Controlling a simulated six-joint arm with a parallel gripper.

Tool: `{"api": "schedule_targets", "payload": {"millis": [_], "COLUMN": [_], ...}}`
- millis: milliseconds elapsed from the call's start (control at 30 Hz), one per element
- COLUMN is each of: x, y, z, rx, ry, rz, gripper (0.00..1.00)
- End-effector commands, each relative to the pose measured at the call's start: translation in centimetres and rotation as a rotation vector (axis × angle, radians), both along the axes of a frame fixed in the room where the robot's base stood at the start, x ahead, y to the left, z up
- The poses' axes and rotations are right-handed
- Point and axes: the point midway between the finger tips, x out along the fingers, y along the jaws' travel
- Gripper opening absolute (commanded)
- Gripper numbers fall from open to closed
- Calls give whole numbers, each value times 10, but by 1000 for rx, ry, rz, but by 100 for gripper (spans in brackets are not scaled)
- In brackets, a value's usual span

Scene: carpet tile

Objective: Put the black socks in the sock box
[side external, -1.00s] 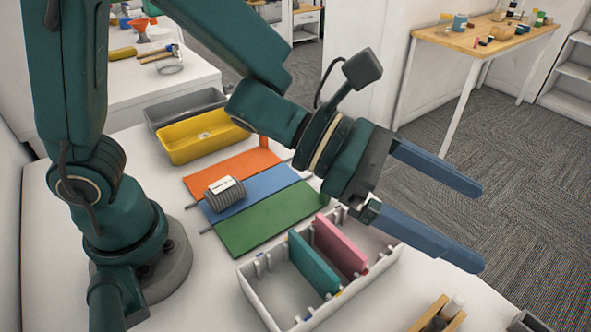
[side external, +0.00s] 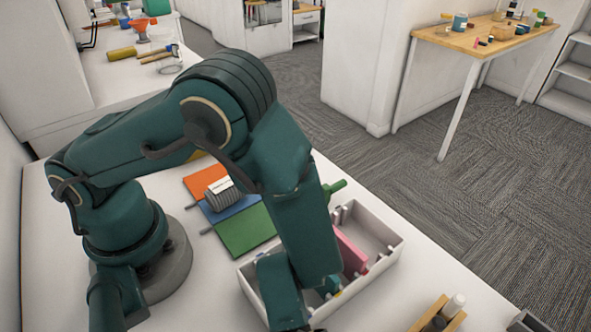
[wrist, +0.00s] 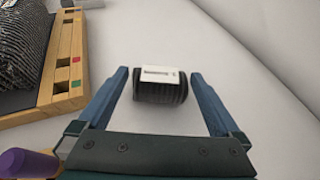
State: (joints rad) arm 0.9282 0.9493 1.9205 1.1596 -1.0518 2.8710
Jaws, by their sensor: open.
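A rolled pair of dark socks (wrist: 161,91) with a white paper band lies on the white table in the wrist view. These look like the black socks. My gripper (wrist: 160,74) is open, with one finger to each side of the roll and gaps between fingers and socks. The white sock box (side external: 388,260) stands on the table in the side view, with a pink divider (side external: 350,254) and a teal divider (side external: 327,285) in it. My arm hides part of the box. The gripper and dark socks are not visible in the side view.
A grey sock roll (side external: 221,196) lies on the orange, blue and green panels, partly behind my arm. In the wrist view, a wooden tray (wrist: 76,72) holding dark striped cloth is at left, and a purple cylinder (wrist: 25,163) is at lower left. The table right of the socks is clear.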

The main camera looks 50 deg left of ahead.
Motion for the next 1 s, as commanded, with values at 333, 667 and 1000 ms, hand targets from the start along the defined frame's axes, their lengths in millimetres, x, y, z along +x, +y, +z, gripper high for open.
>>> {"api": "schedule_targets", "payload": {"millis": [333, 667, 1000], "x": [-4, -4, -4], "y": [-10, -10, -10], "z": [-4, -4, 3], "rx": [0, -1, -2], "ry": [0, 1, -1], "rz": [1, 1, 1], "gripper": [100, 25, 25]}}
